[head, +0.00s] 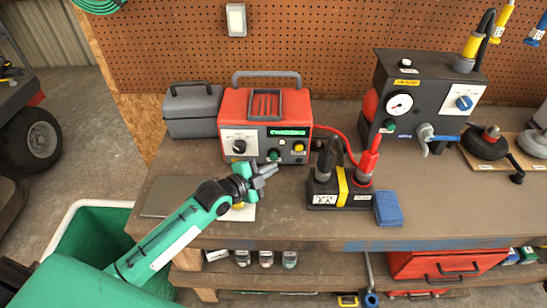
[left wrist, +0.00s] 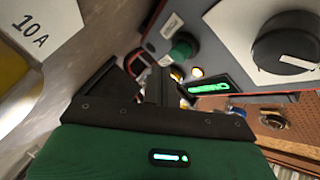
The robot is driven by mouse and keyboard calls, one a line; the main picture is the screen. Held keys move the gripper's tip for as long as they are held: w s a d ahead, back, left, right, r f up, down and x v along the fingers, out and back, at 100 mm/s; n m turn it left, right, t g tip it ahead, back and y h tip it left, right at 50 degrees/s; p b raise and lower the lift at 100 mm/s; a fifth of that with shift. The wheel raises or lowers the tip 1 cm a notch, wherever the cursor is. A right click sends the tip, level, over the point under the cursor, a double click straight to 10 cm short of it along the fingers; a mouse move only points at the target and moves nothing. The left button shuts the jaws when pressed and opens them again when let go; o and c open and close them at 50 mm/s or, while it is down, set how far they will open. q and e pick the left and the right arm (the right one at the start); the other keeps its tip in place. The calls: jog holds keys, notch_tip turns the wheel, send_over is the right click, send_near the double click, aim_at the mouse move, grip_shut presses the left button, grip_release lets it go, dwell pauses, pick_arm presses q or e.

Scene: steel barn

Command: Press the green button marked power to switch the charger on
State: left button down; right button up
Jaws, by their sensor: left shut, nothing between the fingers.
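The red charger (head: 233,108) stands at the back of the bench, its front panel facing me. Its green button (head: 274,155) sits low on the panel, and it also shows in the left wrist view (left wrist: 183,48). My left gripper (head: 271,170) is shut and empty, just in front of and slightly below the green button. I see no clear contact with the button. My right gripper is not in view.
A black battery (head: 322,188) with black and red clamps stands right of the gripper, a blue block (head: 388,208) beside it. A grey toolbox (head: 190,128) is left of the charger. A dark tester (head: 428,100) stands at the right. A white card (head: 245,214) lies below my gripper.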

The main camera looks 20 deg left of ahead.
pick_arm(q)
jog(key=shift+s+d+p, duration=0.15)
jog(key=shift+s+p, duration=0.35)
jog(key=s, duration=0.1)
jog(key=s+p, duration=0.1)
jog(key=shift+s+d+r, duration=0.1)
jog(key=shift+s+d, duration=0.2)
jog(key=shift+d, duration=0.05)
jog(key=shift+s+d+p, duration=0.15)
jog(key=shift+s+p, duration=0.2)
jog(key=shift+s, duration=0.2)
jog(key=shift+s+d+p, duration=0.15)
jog(key=shift+s+p, duration=0.2)
jog(key=shift+s, duration=0.15)
